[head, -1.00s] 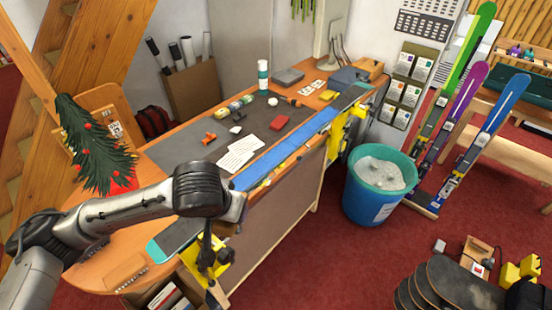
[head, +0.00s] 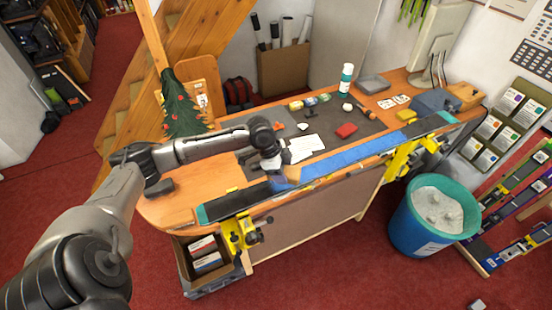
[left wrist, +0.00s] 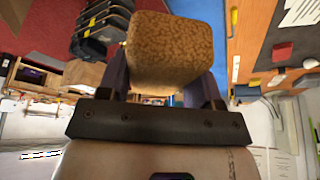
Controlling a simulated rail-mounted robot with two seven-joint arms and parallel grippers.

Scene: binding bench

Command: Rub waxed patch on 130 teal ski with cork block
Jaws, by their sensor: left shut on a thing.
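The teal ski (head: 340,157) lies lengthwise along the front edge of the bench, its middle blue and its ends dark with teal tips. Yellow vises hold it near both ends. My left gripper (head: 280,181) is at the ski's left half, pointing down. It is shut on the tan cork block (left wrist: 172,48), which fills the space between the fingers in the left wrist view. In the head view the block (head: 292,174) shows in part, close to the ski; I cannot tell whether it touches. No waxed patch stands out. My right gripper is not in view.
The near-left vise (head: 240,234) and far-right vise (head: 402,158) stick out from the bench front. White papers (head: 305,147), a red block (head: 346,130) and a bottle (head: 346,80) are on the bench behind the ski. A teal bin (head: 403,229) stands at the right.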

